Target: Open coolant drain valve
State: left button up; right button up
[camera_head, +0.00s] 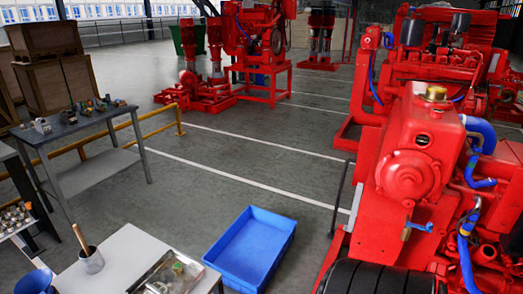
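The red diesel pumpset (400,190) fills the right side of the head view. Its upright red tank (415,125) has a brass-coloured cap (434,93) on top and a round raised cover on its front. A small valve with a blue lever (420,227) sticks out low on the tank. It appears to be the coolant drain valve; its lever lies roughly level, and I cannot tell from this view whether it is open. Neither of my grippers is in view.
A blue open tray (284,220) sits left of the pumpset. A white-topped table (120,262) with a metal cup and a clear tray is at bottom left. A grey workbench (75,126) is behind. Blue hoses (467,262) run beside the tank. Grey floor lies between.

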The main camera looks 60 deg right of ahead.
aim_at(429, 227)
jog(key=z, duration=2.9)
